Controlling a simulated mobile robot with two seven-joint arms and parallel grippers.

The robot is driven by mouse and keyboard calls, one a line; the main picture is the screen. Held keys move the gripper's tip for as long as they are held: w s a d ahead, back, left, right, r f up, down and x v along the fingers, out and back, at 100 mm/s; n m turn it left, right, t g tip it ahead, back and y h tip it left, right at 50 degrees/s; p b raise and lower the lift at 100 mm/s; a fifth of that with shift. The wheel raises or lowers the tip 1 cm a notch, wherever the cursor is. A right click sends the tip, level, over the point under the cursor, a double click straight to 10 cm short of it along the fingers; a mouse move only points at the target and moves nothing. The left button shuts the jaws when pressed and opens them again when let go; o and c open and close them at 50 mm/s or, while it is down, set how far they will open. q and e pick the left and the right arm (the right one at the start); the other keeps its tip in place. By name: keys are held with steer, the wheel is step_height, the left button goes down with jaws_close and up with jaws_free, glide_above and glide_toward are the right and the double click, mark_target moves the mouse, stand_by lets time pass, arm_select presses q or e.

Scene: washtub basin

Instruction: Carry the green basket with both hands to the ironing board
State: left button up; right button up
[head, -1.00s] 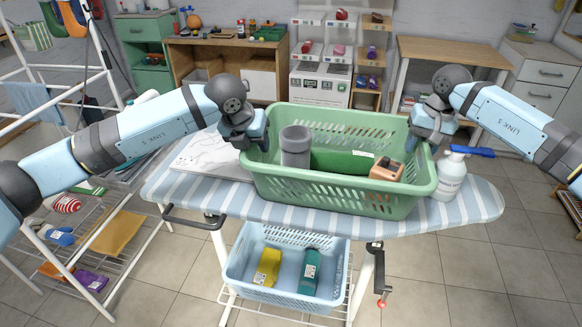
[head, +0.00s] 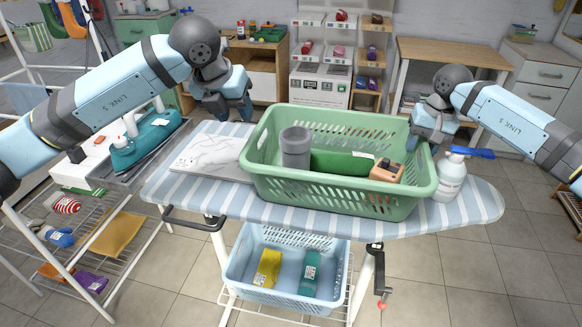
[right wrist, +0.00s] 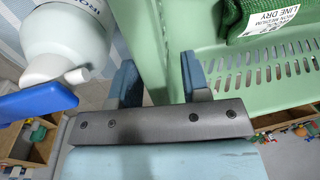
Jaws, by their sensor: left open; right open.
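The green basket (head: 330,196) sits on the blue-and-white striped ironing board (head: 215,203). It holds a grey cylinder (head: 295,147), a folded green cloth (head: 340,162) and an orange-brown item (head: 386,171). My left gripper (head: 232,115) is open and empty, raised above the board's left part, apart from the basket. My right gripper (head: 430,143) is at the basket's right end. In the right wrist view its open fingers (right wrist: 160,80) stand on either side of the basket's wall (right wrist: 155,40). Whether they touch the wall is unclear.
A white spray bottle (head: 450,178) with a blue trigger stands right beside the basket, close to my right gripper. A white marbled slab (head: 205,158) lies on the board's left. A light blue basket (head: 286,270) sits on the shelf below. A wire rack (head: 90,240) stands at left.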

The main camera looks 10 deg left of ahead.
step_height(320, 180, up, 12)
steer(key=d, duration=0.1)
steer(key=shift+d+f, duration=0.25)
steer(key=shift+d, duration=0.05)
steer(key=shift+s, duration=0.1)
